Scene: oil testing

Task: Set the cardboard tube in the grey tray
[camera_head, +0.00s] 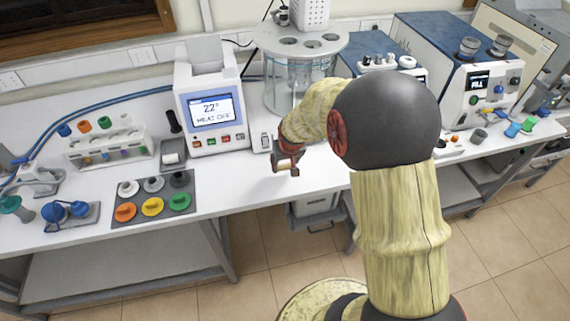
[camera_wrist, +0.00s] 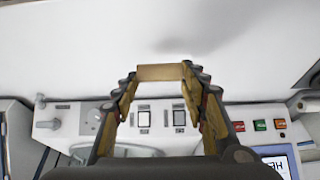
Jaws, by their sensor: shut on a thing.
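The cardboard tube (camera_wrist: 161,72) is a short tan piece held crosswise between the fingertips of my gripper (camera_wrist: 160,78) in the wrist view. In the head view, my gripper (camera_head: 287,163) is shut on the tube above the white bench, in front of the display machine and the glass bath. A flat grey tray (camera_head: 122,194) lies on the bench to the left of my gripper, with several coloured caps on it. A grey open bin (camera_head: 314,211) also shows below the bench's front edge; I cannot tell which of the two the task names.
The display machine (camera_head: 208,105) and the round glass bath (camera_head: 299,75) stand behind my gripper. A tube rack (camera_head: 105,143) and a small grey holder (camera_head: 173,154) are to the left. The white bench (camera_head: 235,190) is clear between the flat tray and my gripper.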

